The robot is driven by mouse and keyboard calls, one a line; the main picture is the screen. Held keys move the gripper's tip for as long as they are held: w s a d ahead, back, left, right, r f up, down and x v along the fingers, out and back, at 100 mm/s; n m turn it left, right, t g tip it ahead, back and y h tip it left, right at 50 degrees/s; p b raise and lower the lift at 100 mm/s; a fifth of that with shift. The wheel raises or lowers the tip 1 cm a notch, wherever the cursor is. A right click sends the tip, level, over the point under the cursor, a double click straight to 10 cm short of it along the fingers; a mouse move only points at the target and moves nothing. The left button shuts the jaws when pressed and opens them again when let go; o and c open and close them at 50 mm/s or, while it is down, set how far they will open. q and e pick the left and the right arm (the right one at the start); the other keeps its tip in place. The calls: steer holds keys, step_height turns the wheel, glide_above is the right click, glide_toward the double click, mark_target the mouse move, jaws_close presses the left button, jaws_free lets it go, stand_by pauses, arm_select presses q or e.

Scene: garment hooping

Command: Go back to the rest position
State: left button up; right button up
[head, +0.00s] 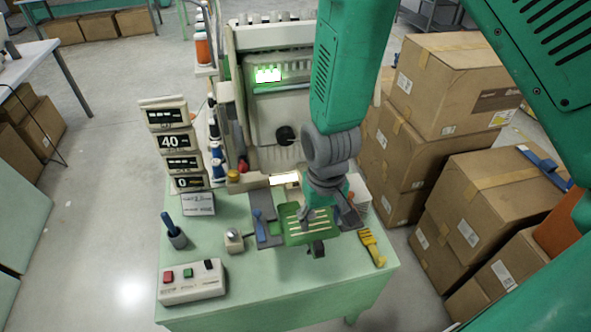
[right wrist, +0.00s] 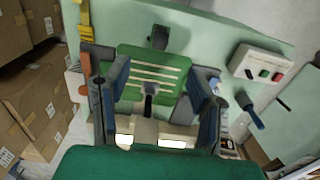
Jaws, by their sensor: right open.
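My right gripper (head: 322,216) hangs over the far part of the green table, its arm reaching down from the top of the head view. Below it is a green slotted plate (head: 294,228) on a grey fixture (head: 262,206). In the right wrist view the fingers of the gripper (right wrist: 157,88) stand apart, with the slotted plate (right wrist: 150,58) showing between and beyond them. Nothing is seen held. I cannot tell whether the fingers touch the fixture. My left gripper is not in either view.
A white embroidery machine (head: 277,110) stands behind the table (head: 235,308). A yellow tool (head: 373,248) lies at right. Cardboard boxes (head: 455,85) are stacked at right.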

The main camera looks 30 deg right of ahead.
steer(key=s+d+f+n, duration=0.1)
steer(key=s+d+f, duration=0.2)
steer(key=s+f, duration=0.5)
steer(key=s+d+f+n, duration=0.1)
steer(key=s+d+f, duration=0.3)
steer(key=s, duration=0.8)
arm_select(q)
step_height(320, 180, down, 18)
steer(key=b, duration=1.8)
arm_select(e)
steer(key=w+a+f+n, duration=0.1)
steer(key=w+a+f, duration=0.1)
steer(key=f, duration=1.6)
steer(key=shift+w+a+t, duration=0.15)
steer(key=shift+w+t, duration=0.15)
steer(key=shift+w, duration=0.2)
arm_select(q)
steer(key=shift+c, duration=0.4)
arm_select(e)
steer(key=shift+c, duration=0.3)
